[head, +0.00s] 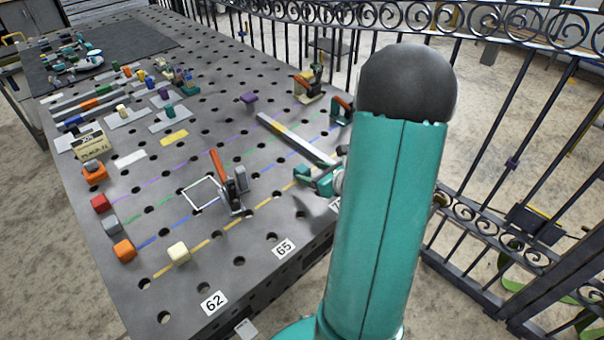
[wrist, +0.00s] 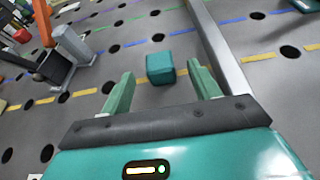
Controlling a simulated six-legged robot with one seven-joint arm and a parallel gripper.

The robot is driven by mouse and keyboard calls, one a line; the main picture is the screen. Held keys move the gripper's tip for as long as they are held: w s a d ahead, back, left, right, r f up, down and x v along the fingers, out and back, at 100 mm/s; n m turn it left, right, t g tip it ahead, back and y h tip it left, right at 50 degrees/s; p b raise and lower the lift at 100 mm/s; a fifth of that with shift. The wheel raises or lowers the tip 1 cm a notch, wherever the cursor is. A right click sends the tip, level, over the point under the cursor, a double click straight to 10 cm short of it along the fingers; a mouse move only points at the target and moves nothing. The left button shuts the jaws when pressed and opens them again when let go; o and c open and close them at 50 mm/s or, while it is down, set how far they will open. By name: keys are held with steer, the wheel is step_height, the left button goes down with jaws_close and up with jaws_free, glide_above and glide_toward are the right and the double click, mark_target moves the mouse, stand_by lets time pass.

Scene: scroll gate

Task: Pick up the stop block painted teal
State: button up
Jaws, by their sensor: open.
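The teal stop block (wrist: 160,67) is a small cube on the grey perforated table, on the yellow dashed line. In the wrist view it shows between and just beyond the fingertips of my gripper (wrist: 160,76), with a gap on either side. My gripper is open and empty, pointing down at the table. In the head view, the teal block (head: 302,172) is small beside my gripper (head: 320,180), which my arm partly hides. I cannot tell the exact height of the fingertips above the table.
A long metal bar (wrist: 215,45) lies close right of the block. A toggle clamp with an orange handle (head: 231,185) stands to the left. Red, grey, orange and cream blocks (head: 178,252) line the near left side. An iron fence (head: 500,120) runs along the right.

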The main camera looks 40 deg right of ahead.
mark_target(306, 171)
steer(key=x, duration=0.5)
steer(key=shift+w+f, duration=0.15)
steer(key=shift+f, duration=0.1)
steer(key=c, duration=1.2)
steer(key=shift+c, duration=0.2)
steer(key=shift+r, duration=0.1)
